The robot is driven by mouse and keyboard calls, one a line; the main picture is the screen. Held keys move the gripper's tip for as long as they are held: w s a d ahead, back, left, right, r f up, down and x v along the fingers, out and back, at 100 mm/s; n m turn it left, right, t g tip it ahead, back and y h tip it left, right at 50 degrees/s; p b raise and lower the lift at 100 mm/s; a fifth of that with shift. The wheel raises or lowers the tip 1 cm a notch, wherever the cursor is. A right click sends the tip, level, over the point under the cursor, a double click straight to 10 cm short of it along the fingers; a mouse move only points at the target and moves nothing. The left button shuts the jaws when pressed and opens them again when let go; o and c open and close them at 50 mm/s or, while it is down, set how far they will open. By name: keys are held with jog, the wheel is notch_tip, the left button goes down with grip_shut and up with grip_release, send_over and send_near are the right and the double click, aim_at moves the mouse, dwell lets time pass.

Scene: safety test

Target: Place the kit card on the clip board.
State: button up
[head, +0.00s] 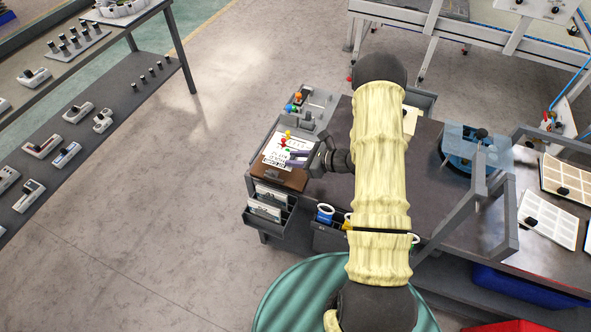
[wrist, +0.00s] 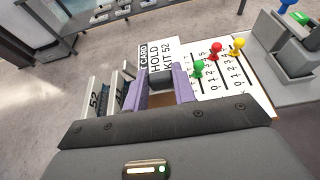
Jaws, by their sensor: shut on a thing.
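The white kit card (wrist: 155,55), printed "CARD HOLD KIT 52", is at my fingertips in the wrist view. My gripper (wrist: 160,88) has purple fingers and is shut on the card's near edge; the exact grip is partly hidden. In the head view my gripper (head: 296,156) reaches left over the brown clip board (head: 283,179). The card (head: 274,157) appears over the board there; I cannot tell whether it touches it. A white sheet with numbers (wrist: 232,90) lies beside the card, with green (wrist: 198,69), red (wrist: 216,50) and yellow (wrist: 237,46) pegs over it.
A file holder with white cards (head: 267,203) stands just in front of the board. A grey fixture with coloured knobs (head: 304,98) is behind it. A blue-and-white cup-like item (head: 324,214) is to the right. Open floor lies to the left.

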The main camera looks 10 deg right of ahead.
aim_at(296, 174)
notch_tip(296, 174, down, 5)
jog(key=b, duration=0.3)
grip_shut()
jog(key=o, duration=1)
grip_release()
jog(key=shift+o, duration=0.2)
jog(key=b+v, duration=0.1)
jog(key=v, duration=1.1)
jog(key=shift+s+r, duration=0.1)
